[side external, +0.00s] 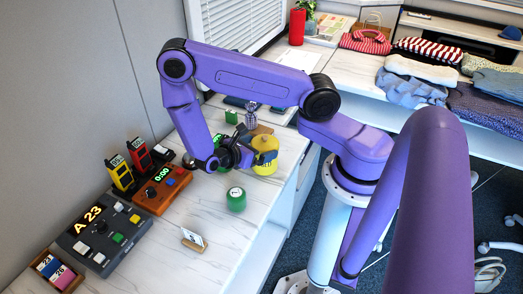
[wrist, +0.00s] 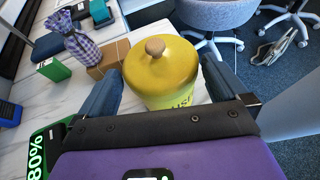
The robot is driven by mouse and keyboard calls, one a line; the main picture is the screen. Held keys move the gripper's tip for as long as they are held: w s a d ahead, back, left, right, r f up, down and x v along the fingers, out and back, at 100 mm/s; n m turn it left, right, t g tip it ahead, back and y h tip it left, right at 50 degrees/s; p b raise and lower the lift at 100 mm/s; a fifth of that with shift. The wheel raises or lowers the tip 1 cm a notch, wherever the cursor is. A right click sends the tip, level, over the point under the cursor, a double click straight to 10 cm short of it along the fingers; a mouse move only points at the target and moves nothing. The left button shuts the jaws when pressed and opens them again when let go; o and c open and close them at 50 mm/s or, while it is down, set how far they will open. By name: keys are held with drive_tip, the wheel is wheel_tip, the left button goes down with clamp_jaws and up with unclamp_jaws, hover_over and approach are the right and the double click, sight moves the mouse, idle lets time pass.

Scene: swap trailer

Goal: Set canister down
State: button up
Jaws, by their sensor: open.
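The yellow canister (side external: 266,153) with a round knob on its lid stands upright on the white marbled counter (side external: 235,262), near its right edge. In the wrist view the canister (wrist: 161,72) shows its wooden knob and part of dark lettering on its side. My gripper (side external: 256,158) is at the canister's left side. In the wrist view my gripper (wrist: 160,85) has one finger on each side of the canister, and its jaws are open. I cannot tell whether either finger touches it. The canister's base is hidden.
A green round container (side external: 236,199) stands in front of the canister, with a small card stand (side external: 193,239) nearer. A dark console (side external: 103,236) and an orange timer box (side external: 161,190) line the left wall. A cardboard box (wrist: 108,58) is behind the canister.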

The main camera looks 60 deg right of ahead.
wheel_tip(320, 180, up, 5)
drive_tip(key=shift+r, duration=0.1)
drive_tip(key=shift+a+r, duration=0.1)
drive_tip(key=shift+r, duration=0.1)
drive_tip(key=s+a+r+m+t+y, duration=0.2)
drive_tip(key=s+a+r+t+y, duration=0.1)
drive_tip(key=s+a+r+y, duration=1)
drive_tip(key=shift+s+a+r+t, duration=0.25)
drive_tip(key=shift+a+r+t, duration=0.2)
drive_tip(key=shift+r, duration=0.45)
